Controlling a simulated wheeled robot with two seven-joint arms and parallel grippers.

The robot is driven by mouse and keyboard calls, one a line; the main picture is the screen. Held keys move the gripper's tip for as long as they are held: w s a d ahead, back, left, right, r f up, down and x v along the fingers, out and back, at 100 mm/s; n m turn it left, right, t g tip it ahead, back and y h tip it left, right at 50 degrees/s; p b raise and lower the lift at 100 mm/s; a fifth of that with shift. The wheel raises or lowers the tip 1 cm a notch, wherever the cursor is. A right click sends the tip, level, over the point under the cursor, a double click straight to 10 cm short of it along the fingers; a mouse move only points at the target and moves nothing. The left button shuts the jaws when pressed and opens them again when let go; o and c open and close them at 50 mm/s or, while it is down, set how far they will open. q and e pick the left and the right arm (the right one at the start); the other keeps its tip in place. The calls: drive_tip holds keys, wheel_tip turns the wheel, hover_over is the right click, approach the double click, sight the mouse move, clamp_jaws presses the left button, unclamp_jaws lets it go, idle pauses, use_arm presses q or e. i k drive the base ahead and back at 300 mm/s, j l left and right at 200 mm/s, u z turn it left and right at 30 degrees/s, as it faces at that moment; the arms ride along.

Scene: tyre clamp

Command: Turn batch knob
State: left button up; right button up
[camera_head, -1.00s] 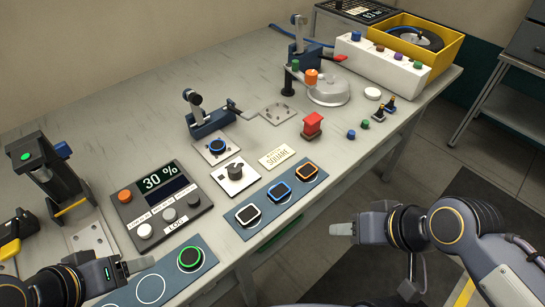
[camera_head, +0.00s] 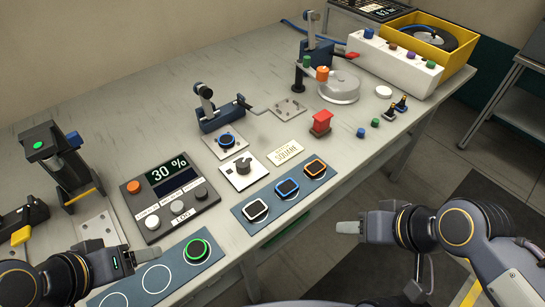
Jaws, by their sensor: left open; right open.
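A dark rotary knob (camera_head: 243,165) sits on a white square plate (camera_head: 254,177) in the middle of the table; I take it for the batch knob. A cream sign (camera_head: 286,152) reading "SQUARE" lies right of it. My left gripper (camera_head: 140,258) is open and empty at the lower left, over the front edge of the table, well away from the knob. My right gripper (camera_head: 340,227) is open and empty in front of the table, to the lower right of the knob. Its fingers look overlapped from this angle.
A control panel (camera_head: 150,220) showing "30 %" stands left of the knob. A blue clamp fixture (camera_head: 222,115) is behind it. A red block (camera_head: 321,122) stands to the right. The back left tabletop is bare.

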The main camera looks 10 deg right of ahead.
sight(243, 164)
drive_tip(key=l+u, duration=0.2)
drive_tip(key=u, duration=0.3)
drive_tip(key=l+u, duration=0.15)
drive_tip(key=u, duration=0.3)
drive_tip(key=l+u, duration=0.2)
drive_tip(key=u, duration=0.3)
